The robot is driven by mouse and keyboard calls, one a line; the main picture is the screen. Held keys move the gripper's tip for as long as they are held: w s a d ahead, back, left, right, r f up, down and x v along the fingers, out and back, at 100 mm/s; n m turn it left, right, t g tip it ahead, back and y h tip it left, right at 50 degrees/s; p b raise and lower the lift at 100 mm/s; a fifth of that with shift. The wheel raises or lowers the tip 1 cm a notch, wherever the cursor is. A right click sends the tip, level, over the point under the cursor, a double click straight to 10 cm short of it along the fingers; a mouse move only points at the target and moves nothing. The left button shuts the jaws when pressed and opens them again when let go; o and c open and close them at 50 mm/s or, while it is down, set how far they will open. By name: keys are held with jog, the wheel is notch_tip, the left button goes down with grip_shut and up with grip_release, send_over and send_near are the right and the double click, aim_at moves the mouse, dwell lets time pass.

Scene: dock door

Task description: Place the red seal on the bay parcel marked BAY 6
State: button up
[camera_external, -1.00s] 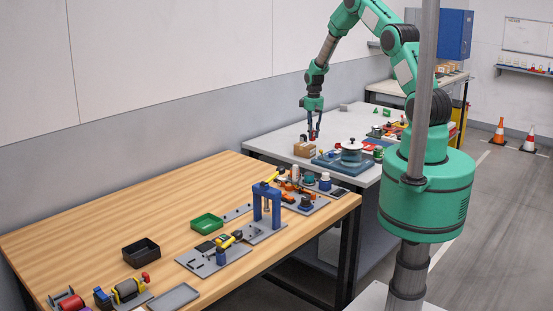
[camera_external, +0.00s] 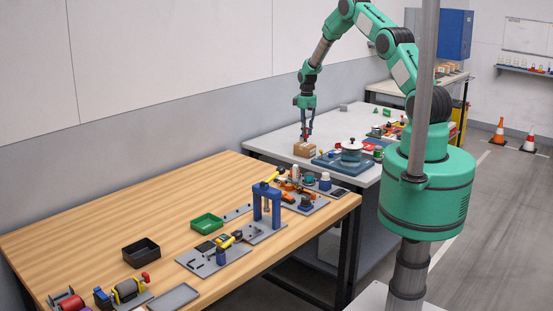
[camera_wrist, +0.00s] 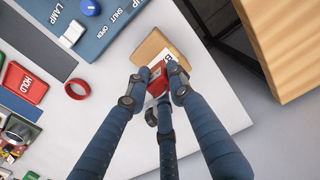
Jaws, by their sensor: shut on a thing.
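The bay parcel is a small brown cardboard box (camera_external: 304,150) near the left corner of the white table. In the wrist view the parcel (camera_wrist: 151,46) shows a white label, partly covered, with only a letter or so readable. My gripper (camera_external: 307,137) is just above the parcel. In the wrist view my gripper (camera_wrist: 158,78) has its fingers shut on the red seal (camera_wrist: 157,82), which overlaps the near end of the parcel and its label. I cannot tell whether the seal touches the parcel.
A blue panel (camera_wrist: 100,38) lettered LAMP, SHUT and OPEN lies beside the parcel. A red ring (camera_wrist: 77,89) and a red HOLD tray (camera_wrist: 25,83) lie on the white table (camera_wrist: 108,88). The wooden table (camera_wrist: 284,45) stands across a gap.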

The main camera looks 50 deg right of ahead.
jog(key=shift+w+d, duration=0.1)
jog(key=shift+w, duration=0.15)
jog(key=shift+w+f+p, duration=0.1)
jog(key=shift+f+p, duration=0.3)
jog(key=shift+f, duration=1.4)
jog(key=shift+f, duration=0.15)
jog(key=o, duration=0.9)
jog(key=shift+o, duration=0.2)
notch_tip(320, 180, up, 12)
jog(key=shift+b, duration=0.6)
jog(key=shift+r, duration=0.2)
